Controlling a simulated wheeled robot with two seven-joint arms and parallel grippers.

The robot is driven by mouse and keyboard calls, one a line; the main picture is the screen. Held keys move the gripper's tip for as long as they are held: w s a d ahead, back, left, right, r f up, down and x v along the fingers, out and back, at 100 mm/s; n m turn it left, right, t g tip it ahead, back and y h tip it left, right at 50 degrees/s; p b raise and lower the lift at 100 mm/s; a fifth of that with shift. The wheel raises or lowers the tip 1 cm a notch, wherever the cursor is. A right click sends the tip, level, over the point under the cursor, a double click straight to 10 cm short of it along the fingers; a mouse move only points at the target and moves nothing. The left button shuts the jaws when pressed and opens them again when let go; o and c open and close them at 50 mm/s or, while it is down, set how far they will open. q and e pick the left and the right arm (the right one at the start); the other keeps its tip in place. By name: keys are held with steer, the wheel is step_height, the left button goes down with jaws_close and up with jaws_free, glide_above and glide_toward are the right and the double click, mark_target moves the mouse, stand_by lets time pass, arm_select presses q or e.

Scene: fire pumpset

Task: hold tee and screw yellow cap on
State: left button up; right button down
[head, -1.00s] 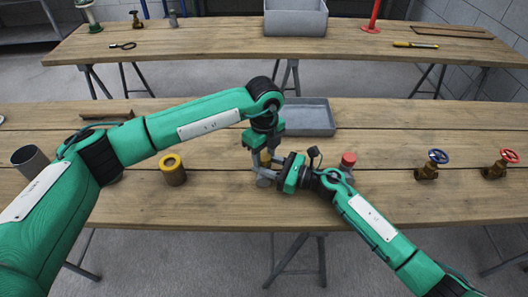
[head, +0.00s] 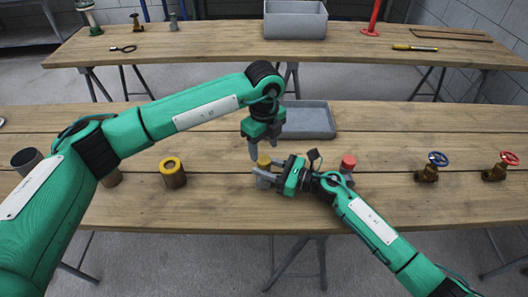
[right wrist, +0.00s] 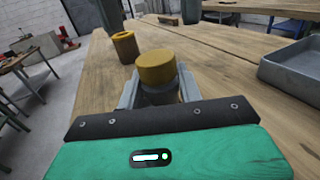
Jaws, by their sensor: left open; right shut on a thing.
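The tee (head: 263,180) stands on the near table with the yellow cap (head: 264,161) on its top. In the right wrist view the yellow cap (right wrist: 156,67) sits on the dark tee body (right wrist: 158,94), between my fingers; I cannot tell how far it is threaded. My right gripper (head: 266,177) is shut on the tee from the right side. My left gripper (head: 264,148) is open, pointing down just above the cap and apart from it.
A yellow-topped cylinder (head: 172,172) stands to the left and a red-capped fitting (head: 347,168) to the right. A grey tray (head: 309,121) lies behind the grippers. Blue-wheel (head: 428,168) and red-wheel (head: 500,167) valves stand farther right. The table between them is clear.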

arm_select(q)
steer(key=o, duration=0.5)
steer(key=shift+o, duration=0.2)
steer(key=shift+r, duration=0.15)
step_height(320, 180, up, 12)
arm_select(e)
steer(key=c, duration=0.9)
jaws_free()
steer(key=shift+o, duration=0.2)
